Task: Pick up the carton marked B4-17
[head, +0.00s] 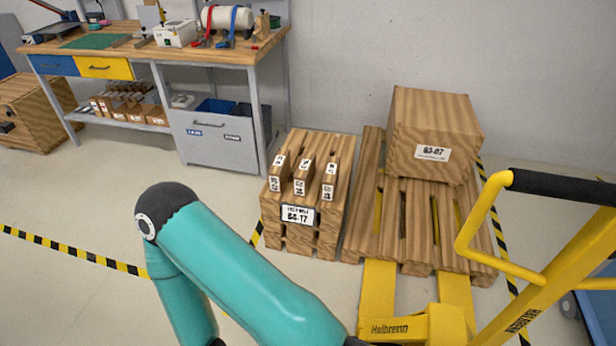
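A label that reads B4-17 (298,215) is on the front of a low, slatted wood-grain block (341,165) on the floor at the middle. Three small upright wood-grain pieces with white labels, the middle one (302,176) among them, stand on its top. A larger wood-grain carton (433,115) sits on the pallet to the right; its label seems to read B3-07. Neither of my grippers is in view. A teal link of one of my arms crosses the lower left, in front of the floor before the block.
A yellow pallet truck (378,290) has its forks at the front of the wooden pallet (418,225). A workbench (150,50) with tools stands at the back left. Yellow-black tape (70,248) marks the floor. The floor left of the block is clear.

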